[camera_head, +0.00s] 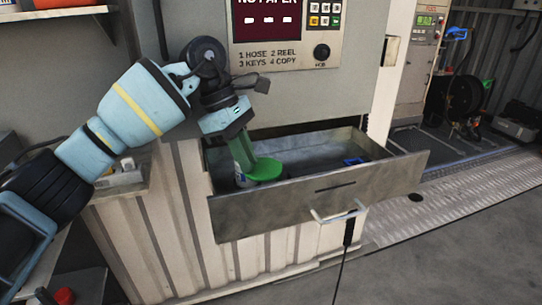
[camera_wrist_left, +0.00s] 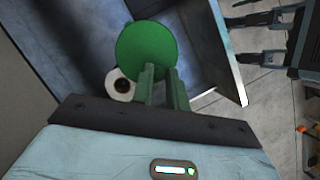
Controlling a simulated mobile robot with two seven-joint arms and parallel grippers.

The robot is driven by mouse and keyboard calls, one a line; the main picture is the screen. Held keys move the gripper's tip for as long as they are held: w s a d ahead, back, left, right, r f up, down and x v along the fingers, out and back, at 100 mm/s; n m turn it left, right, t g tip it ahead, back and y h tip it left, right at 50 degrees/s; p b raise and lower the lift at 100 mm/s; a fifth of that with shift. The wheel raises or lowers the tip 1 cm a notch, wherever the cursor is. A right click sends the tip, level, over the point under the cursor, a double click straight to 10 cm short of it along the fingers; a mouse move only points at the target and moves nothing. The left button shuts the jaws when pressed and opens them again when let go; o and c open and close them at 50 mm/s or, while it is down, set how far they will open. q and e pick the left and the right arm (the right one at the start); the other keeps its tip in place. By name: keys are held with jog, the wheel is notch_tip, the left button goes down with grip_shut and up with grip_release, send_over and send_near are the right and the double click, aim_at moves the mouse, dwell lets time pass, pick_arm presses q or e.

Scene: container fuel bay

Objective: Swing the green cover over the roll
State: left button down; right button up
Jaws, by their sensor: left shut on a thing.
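The green cover (camera_head: 264,170) is a flat round disc inside the open drawer. It also shows in the left wrist view (camera_wrist_left: 147,48). The pale roll (camera_wrist_left: 120,84), with a dark core, stands beside it. The core's end is uncovered, and the disc's edge overlaps only the roll's rim in that view. In the head view, the roll (camera_head: 241,179) is mostly hidden behind the fingers and disc. My left gripper (camera_head: 243,155) reaches down into the drawer, its green fingers (camera_wrist_left: 160,85) shut at the disc's near edge.
The metal drawer (camera_head: 320,192) is pulled out from the cabinet, with a handle in front and a small blue item (camera_head: 353,161) inside. The panel with a red display (camera_head: 267,20) stands above. Open floor (camera_head: 440,235) lies to the right.

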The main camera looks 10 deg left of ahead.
pick_arm(q)
jog(key=shift+w+a+m+g, duration=0.2)
jog(key=shift+w+m+g, duration=0.15)
jog(key=shift+m, duration=0.25)
jog(key=shift+w, duration=0.1)
jog(key=c, duration=1.4)
grip_release()
